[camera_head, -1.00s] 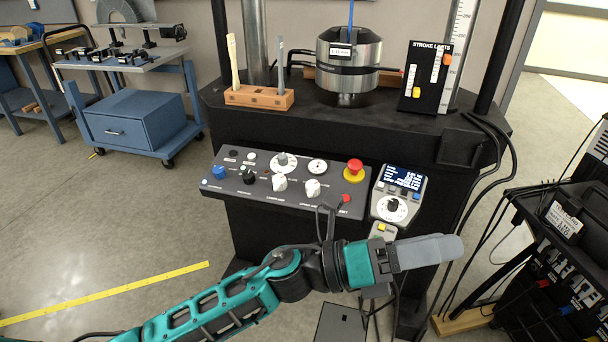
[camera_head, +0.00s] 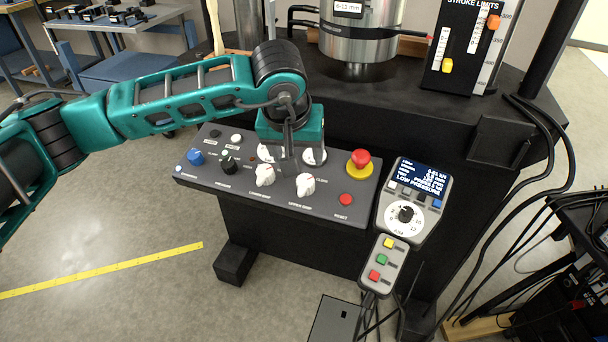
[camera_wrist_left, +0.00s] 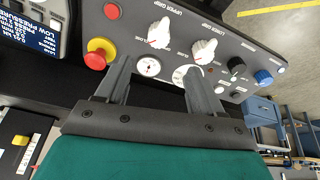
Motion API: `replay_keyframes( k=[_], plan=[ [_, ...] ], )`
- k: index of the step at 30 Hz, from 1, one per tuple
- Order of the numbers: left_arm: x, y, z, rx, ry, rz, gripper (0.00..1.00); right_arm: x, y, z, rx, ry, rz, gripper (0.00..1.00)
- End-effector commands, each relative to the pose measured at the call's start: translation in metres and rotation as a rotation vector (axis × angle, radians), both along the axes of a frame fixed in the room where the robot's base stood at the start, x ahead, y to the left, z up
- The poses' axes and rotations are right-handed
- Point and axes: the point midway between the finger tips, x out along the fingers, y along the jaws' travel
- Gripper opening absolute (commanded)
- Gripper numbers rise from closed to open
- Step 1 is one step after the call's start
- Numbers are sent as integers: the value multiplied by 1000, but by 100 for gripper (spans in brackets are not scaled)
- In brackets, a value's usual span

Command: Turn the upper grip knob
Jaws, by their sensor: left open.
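The upper grip knob (camera_head: 306,184) is a white knob in the front row of the grey control panel (camera_head: 330,208). It also shows in the wrist view (camera_wrist_left: 160,32), beyond the fingertips. The similar lower grip knob (camera_head: 265,175) is just left of it in the head view. My left gripper (camera_head: 289,152) points down over the panel, behind the two knobs. In the wrist view its fingers (camera_wrist_left: 156,72) are spread apart with nothing held, and the round gauge (camera_wrist_left: 148,67) shows between them. My right gripper is not in view.
A red emergency button (camera_head: 360,160) with yellow collar stands right of the gauge. A red reset button (camera_head: 346,200) is near the panel's front right. A display unit (camera_head: 412,195) and button box (camera_head: 380,264) are to the right. A steel cylinder (camera_head: 358,40) stands behind.

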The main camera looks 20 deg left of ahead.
Motion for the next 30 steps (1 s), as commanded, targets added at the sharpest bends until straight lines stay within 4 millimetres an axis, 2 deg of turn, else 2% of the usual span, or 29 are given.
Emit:
replay_keyframes(
  k=[15,21,30],
  plan=[
    [36,-1,-92,-6,6,1,67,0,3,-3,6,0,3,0],
    [44,0,-110,-7,4,0,67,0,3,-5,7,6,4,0],
    [46,0,-113,-8,3,-1,67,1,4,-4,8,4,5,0]
  ],
)
